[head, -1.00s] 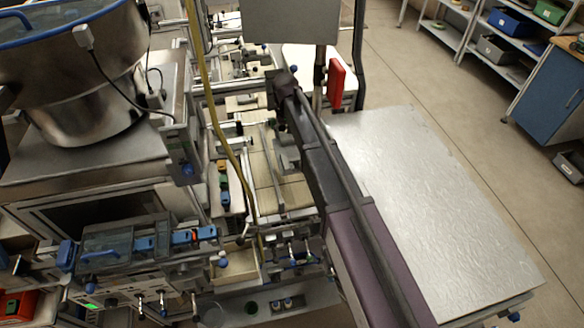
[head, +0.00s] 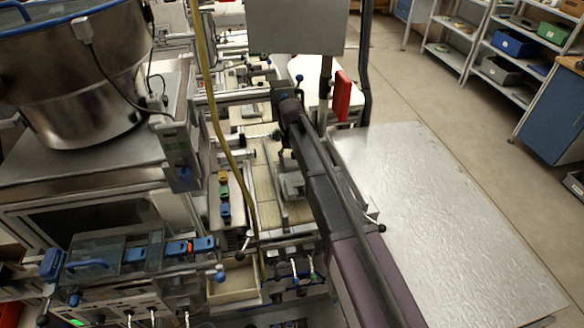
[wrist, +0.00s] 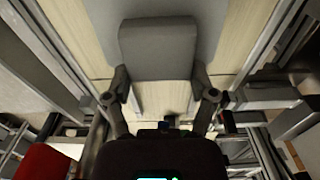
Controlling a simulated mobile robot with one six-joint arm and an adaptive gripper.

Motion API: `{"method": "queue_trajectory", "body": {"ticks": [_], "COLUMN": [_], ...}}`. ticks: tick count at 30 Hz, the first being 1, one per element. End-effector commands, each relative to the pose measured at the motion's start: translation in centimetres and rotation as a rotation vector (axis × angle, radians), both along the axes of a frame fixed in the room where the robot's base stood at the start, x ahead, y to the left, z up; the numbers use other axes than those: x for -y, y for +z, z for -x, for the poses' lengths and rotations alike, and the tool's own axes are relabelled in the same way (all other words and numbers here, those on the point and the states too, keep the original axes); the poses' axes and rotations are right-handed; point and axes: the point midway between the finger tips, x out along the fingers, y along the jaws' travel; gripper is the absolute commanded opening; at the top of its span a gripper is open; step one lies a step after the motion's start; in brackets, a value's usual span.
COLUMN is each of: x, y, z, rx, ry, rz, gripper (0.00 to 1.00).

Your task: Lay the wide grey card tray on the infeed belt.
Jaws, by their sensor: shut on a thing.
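The grey card tray (wrist: 157,48) is a plain flat-faced piece with rounded corners in the wrist view. My gripper (wrist: 160,80) is shut on it, with one finger at each side of its near end. The tray is over the pale, wood-coloured infeed belt (wrist: 250,45); a grey shadow shows around it. I cannot tell whether it touches the belt. In the head view the belt (head: 265,205) runs between metal rails, and a grey part of the tray (head: 291,184) shows beside my arm. My arm hides most of the gripper there.
Metal rails (wrist: 52,50) flank the belt. A yellow hose (head: 213,110) hangs at its left, near the steel bowl feeder (head: 100,95). A grey panel (head: 295,25) stands behind. A bare steel table (head: 430,220) is at the right.

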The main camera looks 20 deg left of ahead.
Motion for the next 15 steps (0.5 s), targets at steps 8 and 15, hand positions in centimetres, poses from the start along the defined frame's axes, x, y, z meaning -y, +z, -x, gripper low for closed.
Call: {"method": "queue_trajectory", "body": {"ticks": [8, 15], "x": [0.1, 0.1], "y": [-0.1, -1.6], "z": [0.0, -0.1], "rx": [0.0, 0.0], "ry": [-0.001, -0.001], "rz": [0.0, 0.0], "gripper": [0.16, 0.16]}}
